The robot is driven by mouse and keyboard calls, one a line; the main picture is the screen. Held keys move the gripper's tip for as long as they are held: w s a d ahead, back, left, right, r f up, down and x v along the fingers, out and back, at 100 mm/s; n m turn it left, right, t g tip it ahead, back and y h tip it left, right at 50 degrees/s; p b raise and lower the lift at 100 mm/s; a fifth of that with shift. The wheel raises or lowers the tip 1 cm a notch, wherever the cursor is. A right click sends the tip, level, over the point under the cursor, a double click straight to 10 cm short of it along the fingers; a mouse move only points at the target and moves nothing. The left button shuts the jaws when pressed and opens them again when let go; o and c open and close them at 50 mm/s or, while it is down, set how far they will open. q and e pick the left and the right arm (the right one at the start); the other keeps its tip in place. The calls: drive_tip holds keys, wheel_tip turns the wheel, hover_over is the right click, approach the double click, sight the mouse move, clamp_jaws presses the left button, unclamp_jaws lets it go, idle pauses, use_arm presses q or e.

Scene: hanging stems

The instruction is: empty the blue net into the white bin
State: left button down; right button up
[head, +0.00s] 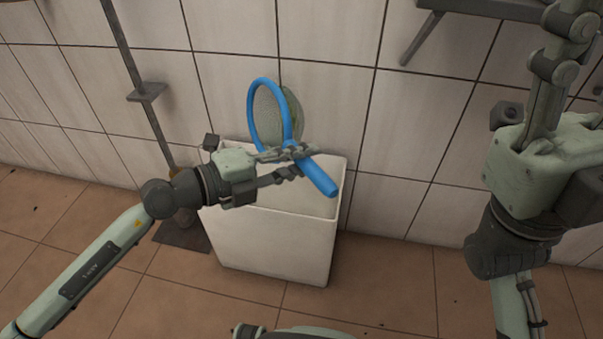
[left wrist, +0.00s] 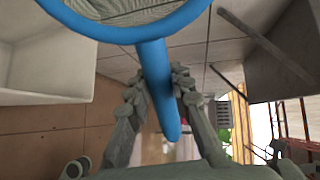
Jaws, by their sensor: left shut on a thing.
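The blue net (head: 252,112) is held above the white bin (head: 268,246), with its hoop steeply tilted and its pale mesh bag (head: 290,112) bulging behind the hoop. My left gripper (head: 298,158) is shut on the net's handle close to the hoop. The handle's free end points down and right over the bin's rim. In the left wrist view, the handle (left wrist: 156,88) runs between both fingers. I cannot tell whether anything is in the net. The bin stands upright on the floor; its bottom is hidden. My right gripper (head: 562,55) is at the upper right, away from the net, and partly cut off.
The tiled wall (head: 345,60) is close behind the bin. A thin metal pole (head: 138,75) with a small bracket stands to the left, its dark base plate beside the bin. A grey shelf (head: 490,8) juts out at the top right. The floor right of the bin is clear.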

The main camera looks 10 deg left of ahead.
use_arm(q)
drive_tip(key=shift+f+b, duration=0.4)
drive_tip(key=shift+b, duration=0.3)
drive_tip(key=shift+s+r+h+p, duration=0.1)
drive_tip(key=shift+r+h+p, duration=0.35)
drive_tip(key=shift+p, duration=0.15)
drive_tip(key=shift+t+h, duration=0.25)
drive_tip(key=shift+t, duration=0.25)
drive_tip(key=shift+t+h+p, duration=0.5)
drive_tip(key=shift+t+p, duration=0.05)
drive_tip(key=shift+t, duration=0.05)
drive_tip(key=shift+f+t+h, duration=0.15)
drive_tip(key=shift+t+h, duration=0.15)
drive_tip(key=shift+t+h+b, duration=0.45)
drive_tip(key=shift+t+h, duration=0.55)
drive_tip(key=shift+h, duration=0.1)
